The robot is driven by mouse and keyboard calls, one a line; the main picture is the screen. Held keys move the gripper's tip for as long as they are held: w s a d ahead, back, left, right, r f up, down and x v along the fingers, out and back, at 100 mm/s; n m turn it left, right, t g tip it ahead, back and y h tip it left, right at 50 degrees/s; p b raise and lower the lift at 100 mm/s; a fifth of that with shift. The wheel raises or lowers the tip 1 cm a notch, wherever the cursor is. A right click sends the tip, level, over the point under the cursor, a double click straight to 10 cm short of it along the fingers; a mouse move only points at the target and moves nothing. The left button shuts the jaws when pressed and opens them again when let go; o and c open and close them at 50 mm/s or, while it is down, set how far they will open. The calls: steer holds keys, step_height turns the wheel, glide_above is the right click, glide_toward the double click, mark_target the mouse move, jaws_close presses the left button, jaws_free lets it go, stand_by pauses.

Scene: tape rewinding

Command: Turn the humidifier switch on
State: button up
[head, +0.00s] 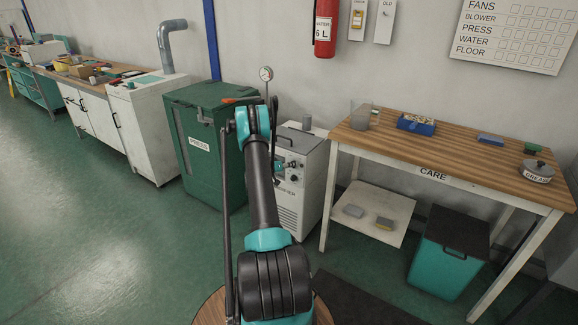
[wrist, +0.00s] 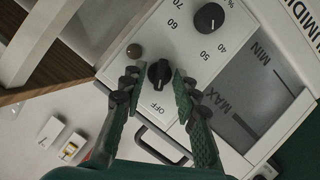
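The humidifier (head: 312,165) is a white cabinet with a grey control face, partly hidden behind my arm in the head view. In the wrist view its black rotary switch (wrist: 159,73) sits above the printed word OFF, its bar roughly in line with that word. A larger black knob (wrist: 209,17) with a percent scale and a dark round lamp (wrist: 134,51) are close by. My gripper (wrist: 156,80) is open, with one fingertip on each side of the switch and gaps visible. In the head view my gripper (head: 279,168) is at the panel, partly hidden by the arm.
A green press cabinet (head: 190,140) stands left of the humidifier. A wooden-topped table (head: 460,150) and a teal bin (head: 447,255) stand to the right. In the wrist view, a black handle (wrist: 163,145) and a MIN/MAX window (wrist: 262,85) are near the fingers.

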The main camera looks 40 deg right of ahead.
steer(key=shift+d, duration=0.1)
jaws_close()
steer(key=shift+d+m, duration=0.1)
steer(key=shift+m, duration=0.2)
steer(key=m+t, duration=0.1)
steer(key=m, duration=0.1)
steer(key=m+t+y, duration=0.1)
steer(key=m+t, duration=0.1)
steer(key=m, duration=0.1)
steer(key=m+t+y, duration=0.1)
steer(key=m+t, duration=0.1)
steer(key=shift+s+d, duration=0.15)
steer(key=shift+s, duration=0.2)
stand_by(0.6)
steer(key=shift+m, duration=0.4)
